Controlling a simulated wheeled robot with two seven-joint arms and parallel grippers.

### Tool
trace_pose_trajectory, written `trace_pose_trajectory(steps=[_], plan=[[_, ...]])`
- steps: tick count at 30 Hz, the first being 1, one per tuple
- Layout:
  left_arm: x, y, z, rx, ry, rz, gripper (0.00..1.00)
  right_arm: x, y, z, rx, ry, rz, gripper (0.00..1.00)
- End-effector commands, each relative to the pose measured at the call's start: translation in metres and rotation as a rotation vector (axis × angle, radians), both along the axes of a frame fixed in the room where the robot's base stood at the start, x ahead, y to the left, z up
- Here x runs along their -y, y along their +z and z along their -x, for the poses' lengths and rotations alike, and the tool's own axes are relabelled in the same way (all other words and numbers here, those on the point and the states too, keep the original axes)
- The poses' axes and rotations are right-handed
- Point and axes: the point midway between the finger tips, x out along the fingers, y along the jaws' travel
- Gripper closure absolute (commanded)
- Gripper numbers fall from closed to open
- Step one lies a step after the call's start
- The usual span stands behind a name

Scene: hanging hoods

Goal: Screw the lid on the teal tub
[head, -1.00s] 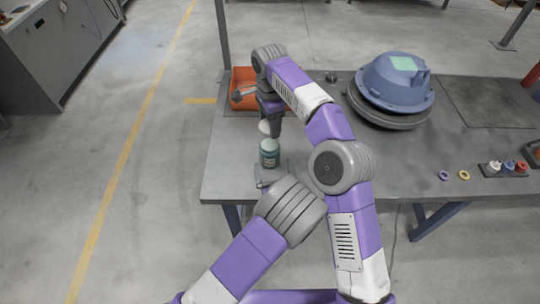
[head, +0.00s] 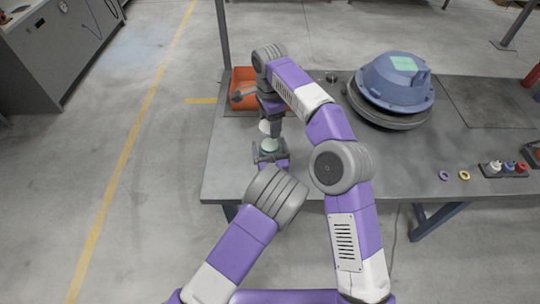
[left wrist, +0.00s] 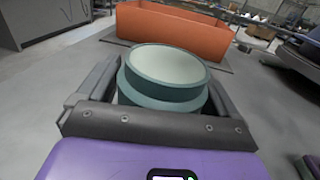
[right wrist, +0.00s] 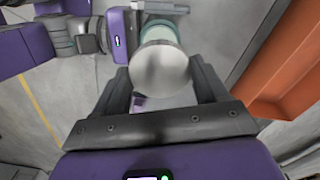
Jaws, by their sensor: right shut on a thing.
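The teal tub (head: 270,144) stands upright on the table near its left front edge. In the left wrist view the tub (left wrist: 165,80) is topless, with a pale round opening facing up. My left gripper (head: 269,154) has its fingers on both sides of the tub, and they look slightly apart from its wall. In the right wrist view the lid (right wrist: 160,70) sits between the fingertips and hides part of the tub (right wrist: 160,32).
An orange bin (head: 240,94) stands just behind the tub. A large blue-grey housing (head: 395,82) is on the table at the back right. Small rings (head: 444,175) and a tray of small parts (head: 505,170) lie far right. The table's middle is clear.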

Motion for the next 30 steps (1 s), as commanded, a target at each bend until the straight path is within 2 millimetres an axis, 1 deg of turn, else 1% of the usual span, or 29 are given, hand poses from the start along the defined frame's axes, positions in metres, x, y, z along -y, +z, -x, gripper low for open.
trace_pose_trajectory(steps=[1,12,13,17,24,27,30], plan=[[0.0,0.0,0.0,0.0,0.0,0.0,0.15,0.0,0.0,0.0,0.0,0.0,0.0,0.56],[0.0,0.0,0.0,0.0,0.0,0.001,0.72,0.0,0.0,0.0,0.0,0.0,0.0,0.56],[0.0,0.0,0.0,0.0,0.0,0.001,0.75,0.0,0.0,0.0,0.0,0.0,0.0,0.56],[0.0,0.0,0.0,0.0,0.0,0.001,0.75,0.0,-0.008,0.0,-0.001,0.001,0.002,0.56],[0.0,0.0,0.0,0.0,0.0,0.001,0.75,-0.002,-0.043,0.001,-0.001,0.001,0.001,0.56],[0.0,0.0,0.0,0.0,0.0,0.001,0.75,-0.002,-0.049,0.001,0.001,0.0,0.001,0.56],[0.0,0.0,0.0,0.0,0.0,0.001,0.75,-0.002,-0.05,0.001,0.002,0.0,-0.001,0.56]])
